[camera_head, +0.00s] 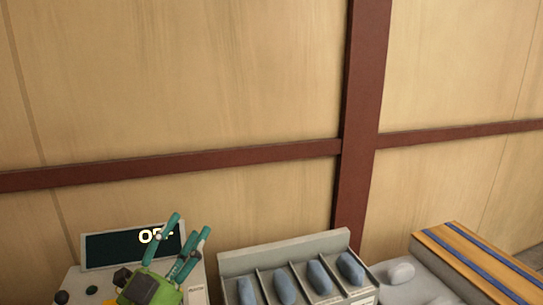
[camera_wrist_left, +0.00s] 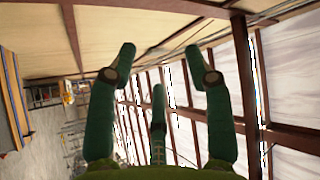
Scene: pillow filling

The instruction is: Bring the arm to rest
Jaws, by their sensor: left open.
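My left gripper (camera_head: 186,240) shows at the lower left of the head view, with teal fingers on a green body, pointing up in front of a machine. It is open and empty. In the left wrist view its fingers (camera_wrist_left: 158,85) are spread apart with nothing between them, against the wall frames and roof beams. My right gripper is in neither view.
A machine with a dark display (camera_head: 110,247) reading partly hidden letters stands behind my left gripper. A grey rack (camera_head: 285,252) holds several blue rounded items in slots. A grey surface with a pale lump (camera_head: 400,273) and a wooden block with blue stripes (camera_head: 480,262) are at right.

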